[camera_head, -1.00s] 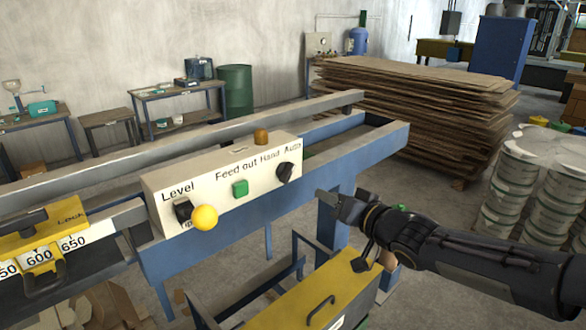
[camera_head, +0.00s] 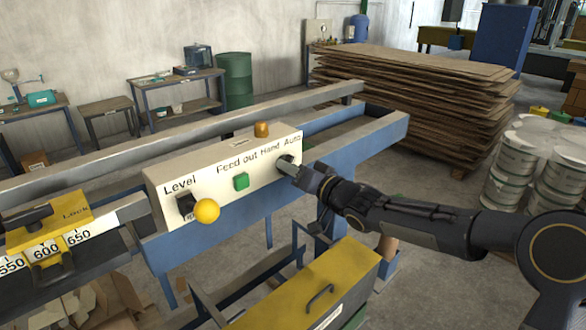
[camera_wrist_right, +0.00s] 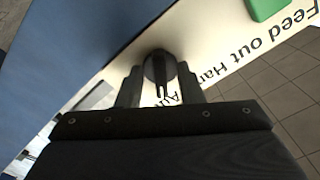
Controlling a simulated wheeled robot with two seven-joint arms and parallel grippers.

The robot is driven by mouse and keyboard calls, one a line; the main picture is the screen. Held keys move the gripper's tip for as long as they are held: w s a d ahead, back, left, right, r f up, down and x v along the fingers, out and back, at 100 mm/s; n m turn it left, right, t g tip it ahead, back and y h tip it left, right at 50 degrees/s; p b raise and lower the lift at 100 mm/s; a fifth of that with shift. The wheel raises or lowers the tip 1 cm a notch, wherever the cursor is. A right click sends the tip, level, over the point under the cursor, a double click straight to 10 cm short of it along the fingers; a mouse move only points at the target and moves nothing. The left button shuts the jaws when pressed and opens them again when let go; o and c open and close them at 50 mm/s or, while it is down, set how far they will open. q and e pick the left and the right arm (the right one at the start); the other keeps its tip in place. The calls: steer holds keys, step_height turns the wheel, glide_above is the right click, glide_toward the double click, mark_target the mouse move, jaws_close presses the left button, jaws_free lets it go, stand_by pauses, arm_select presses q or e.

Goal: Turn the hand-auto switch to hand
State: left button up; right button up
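The hand-auto switch is a round black knob on the white control panel (camera_head: 222,184), under the words "Hand" and "Auto". In the head view my right gripper (camera_head: 288,167) is at the knob and covers most of it. In the right wrist view the black knob (camera_wrist_right: 160,67) lies between the two fingers of my right gripper (camera_wrist_right: 160,86). The fingers stand apart, one on each side, with narrow gaps to the knob; contact cannot be told. My left gripper is not in view.
On the same panel are a green button (camera_head: 241,181), a yellow ball knob (camera_head: 207,211), a black Level switch (camera_head: 186,205) and an orange-brown knob (camera_head: 262,129) on top. A yellow box (camera_head: 310,285) with a handle stands below. Stacked cardboard (camera_head: 410,105) is behind.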

jaws_close()
stand_by(0.3)
steer(key=shift+n+b, duration=2.4)
steer(key=shift+n, duration=4.5)
